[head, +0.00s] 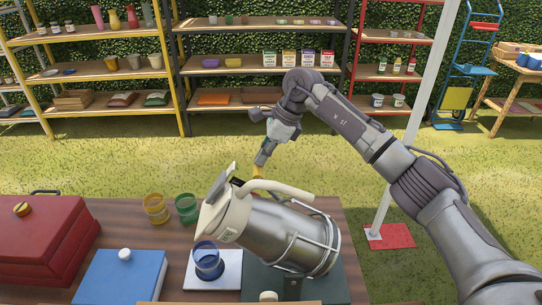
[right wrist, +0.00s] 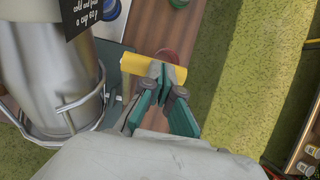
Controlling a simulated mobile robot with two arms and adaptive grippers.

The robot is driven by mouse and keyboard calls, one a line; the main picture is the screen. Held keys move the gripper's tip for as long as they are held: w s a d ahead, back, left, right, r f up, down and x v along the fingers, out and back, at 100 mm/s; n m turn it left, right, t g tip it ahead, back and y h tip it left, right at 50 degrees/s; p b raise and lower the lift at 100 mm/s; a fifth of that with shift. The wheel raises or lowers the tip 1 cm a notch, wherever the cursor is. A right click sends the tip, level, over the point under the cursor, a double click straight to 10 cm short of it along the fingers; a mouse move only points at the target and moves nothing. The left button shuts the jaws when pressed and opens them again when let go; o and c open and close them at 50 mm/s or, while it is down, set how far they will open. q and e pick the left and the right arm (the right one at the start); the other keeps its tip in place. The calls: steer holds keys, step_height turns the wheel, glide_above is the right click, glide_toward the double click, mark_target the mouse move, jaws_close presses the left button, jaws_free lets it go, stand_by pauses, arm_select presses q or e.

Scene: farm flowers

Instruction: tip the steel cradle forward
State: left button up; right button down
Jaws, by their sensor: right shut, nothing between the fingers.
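The steel cradle (head: 333,238) is a wire frame around a steel jug (head: 285,235) with a cream collar and handle. Jug and cradle lean far over to the left, the jug's mouth above a blue cup (head: 208,262) on a white square mat (head: 230,272). The right wrist view shows the cradle's wire (right wrist: 78,104) around the jug (right wrist: 40,65). My right gripper (head: 259,162) is shut and empty behind the jug. Its fingertips (right wrist: 157,72) are at a yellow bar (right wrist: 135,66); I cannot tell whether they touch. My left gripper is out of view.
A yellow cup (head: 156,209) and a green cup (head: 187,208) stand behind the blue cup. A blue box (head: 120,278) and a red box (head: 40,240) are at left. A white pole (head: 418,110) rises right of the table. Shelves stand well behind.

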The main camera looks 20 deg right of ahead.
steer(key=shift+w+a+f+b, duration=0.15)
steer(key=shift+a+f+b, duration=0.2)
steer(key=shift+a, duration=0.25)
steer(key=shift+w+a+f+b, duration=0.2)
steer(key=shift+a+f, duration=0.1)
steer(key=shift+a, duration=0.3)
steer(key=shift+s, duration=0.1)
steer(key=shift+d+r, duration=0.1)
steer(key=shift+r, duration=0.2)
steer(key=v, duration=1.1)
steer(key=shift+d+r, duration=0.2)
steer(key=shift+d, duration=0.05)
steer(key=shift+s, duration=0.1)
